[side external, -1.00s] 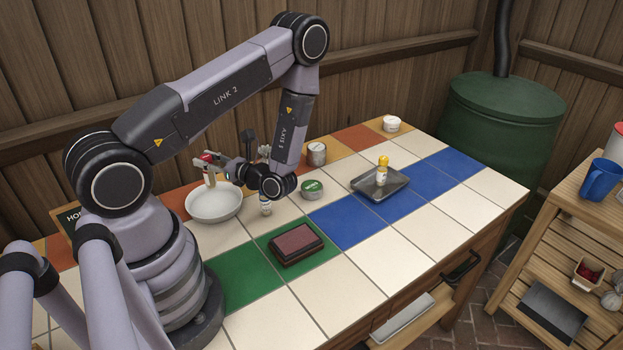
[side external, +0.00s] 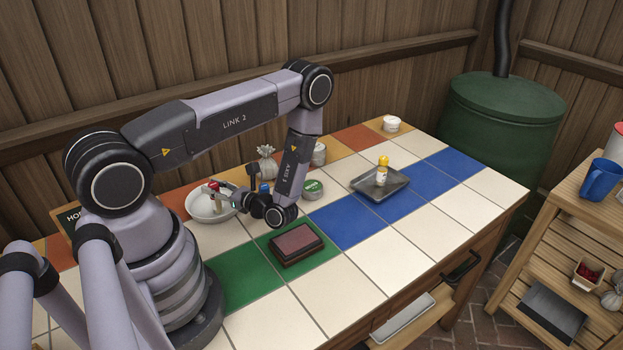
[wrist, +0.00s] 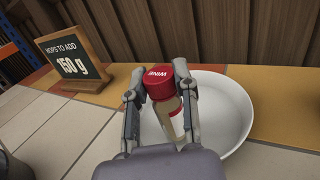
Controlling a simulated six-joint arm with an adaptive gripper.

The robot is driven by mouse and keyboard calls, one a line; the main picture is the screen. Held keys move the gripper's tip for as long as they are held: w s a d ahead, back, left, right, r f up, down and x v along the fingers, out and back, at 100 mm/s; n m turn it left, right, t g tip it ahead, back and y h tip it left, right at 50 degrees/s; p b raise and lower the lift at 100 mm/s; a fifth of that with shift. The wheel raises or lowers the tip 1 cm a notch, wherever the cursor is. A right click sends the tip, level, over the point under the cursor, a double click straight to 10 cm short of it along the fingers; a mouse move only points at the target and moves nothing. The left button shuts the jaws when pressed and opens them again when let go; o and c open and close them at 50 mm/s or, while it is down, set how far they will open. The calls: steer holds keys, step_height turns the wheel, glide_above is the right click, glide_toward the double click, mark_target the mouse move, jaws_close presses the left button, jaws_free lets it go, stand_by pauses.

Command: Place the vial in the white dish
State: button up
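The vial (wrist: 168,109) has a red cap marked "WINE" and a pale body with a white and red label. My gripper (wrist: 161,98) is shut on it, one finger on each side just below the cap. The white dish (wrist: 236,112) lies behind and below the vial in the wrist view. In the side view, the vial's red cap (side external: 214,185) shows over the white dish (side external: 203,209), with my gripper (side external: 217,190) beside it. The vial is close to upright, slightly tilted. I cannot tell whether its base touches the dish.
A sign reading "HOPS TO ADD 150 g" (wrist: 80,64) stands left of the dish. The front white tiles are clear.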

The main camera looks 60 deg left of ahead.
steer(key=o, duration=0.5)
steer(key=shift+c, duration=0.2)
